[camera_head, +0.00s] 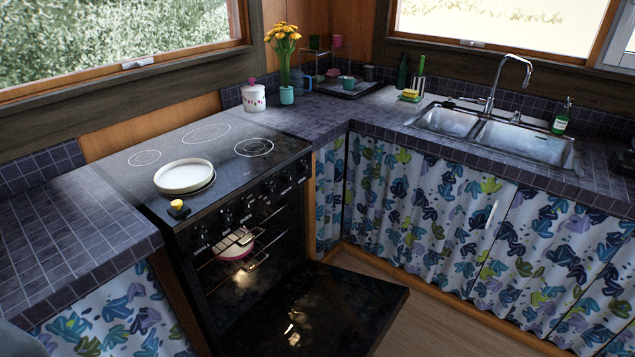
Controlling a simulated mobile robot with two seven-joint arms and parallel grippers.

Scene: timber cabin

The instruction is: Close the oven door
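The black oven (190,230) stands in the counter run at the left of the head view. Its door (320,312) is hinged down, open and roughly level, reaching out to the right over the wooden floor. The oven inside is lit, with wire racks (232,243) and a pinkish-white round dish (236,252) on one of them. The glossy inner face of the door shows bright reflections. Neither of my grippers is in view.
Curtained cabinets (440,220) and a sink (500,132) are at the right. Bare floor (440,318) lies between the door and these cabinets. A tiled counter (65,235) is at the left.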

